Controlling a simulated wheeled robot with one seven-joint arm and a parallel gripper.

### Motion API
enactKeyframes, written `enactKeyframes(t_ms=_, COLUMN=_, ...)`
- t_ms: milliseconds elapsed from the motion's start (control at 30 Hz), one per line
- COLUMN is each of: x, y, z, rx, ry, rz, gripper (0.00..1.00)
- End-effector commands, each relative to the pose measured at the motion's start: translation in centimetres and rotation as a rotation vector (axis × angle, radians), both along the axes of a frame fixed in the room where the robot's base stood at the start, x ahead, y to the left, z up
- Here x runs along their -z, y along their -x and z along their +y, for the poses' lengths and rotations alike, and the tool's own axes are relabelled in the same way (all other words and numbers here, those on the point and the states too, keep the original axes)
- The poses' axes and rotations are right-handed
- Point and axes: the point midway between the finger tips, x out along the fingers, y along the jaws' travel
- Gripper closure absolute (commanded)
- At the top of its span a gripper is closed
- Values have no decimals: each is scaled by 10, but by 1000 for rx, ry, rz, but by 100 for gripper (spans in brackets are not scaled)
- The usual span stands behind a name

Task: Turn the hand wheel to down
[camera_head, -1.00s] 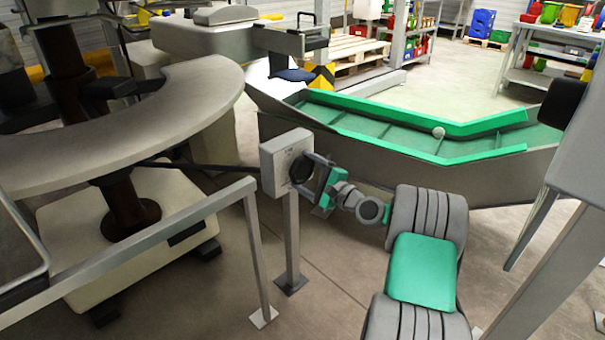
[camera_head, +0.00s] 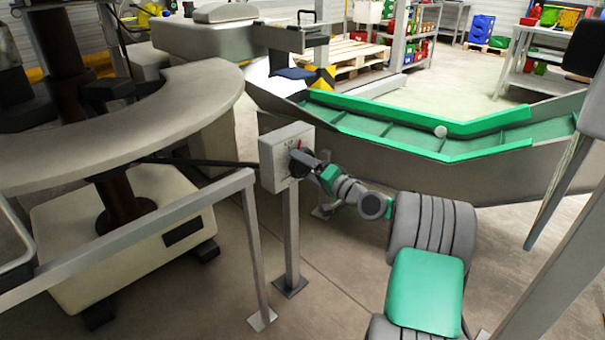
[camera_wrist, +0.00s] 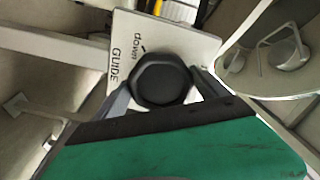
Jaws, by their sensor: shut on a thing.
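The hand wheel is a dark, many-sided knob (camera_wrist: 161,82) on the front of a light grey box (camera_head: 280,159). In the wrist view the box's face (camera_wrist: 188,45) carries the words "GUIDE" and "down", the latter with a small mark beside it. My gripper (camera_wrist: 161,92) has one finger on each side of the knob and is shut on it. In the head view my gripper (camera_head: 308,163) reaches the box from the right and hides most of the wheel (camera_head: 297,160). A small red mark shows on the box's face above the wheel.
The box stands on a thin post (camera_head: 291,240) fixed to the floor. A metal rail (camera_head: 200,203) runs in front at left, near a curved grey table (camera_head: 190,122). A green-lined conveyor trough (camera_head: 400,143) lies behind my arm.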

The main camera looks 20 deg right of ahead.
Motion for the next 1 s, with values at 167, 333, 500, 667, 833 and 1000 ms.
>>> enactKeyframes(t_ms=167, x=7, y=1, z=4, rx=-10, ry=152, rz=-57, gripper=57)
enactKeyframes(t_ms=333, x=6, y=1, z=3, rx=-10, ry=299, rz=-119, gripper=57)
enactKeyframes(t_ms=500, x=5, y=0, z=2, rx=-9, ry=449, rz=-181, gripper=57)
enactKeyframes(t_ms=667, x=5, y=0, z=2, rx=-10, ry=590, rz=-240, gripper=57)
enactKeyframes(t_ms=833, x=4, y=0, z=1, rx=-9, ry=740, rz=-302, gripper=57)
enactKeyframes(t_ms=1000, x=5, y=-1, z=1, rx=-9, ry=888, rz=-364, gripper=57)
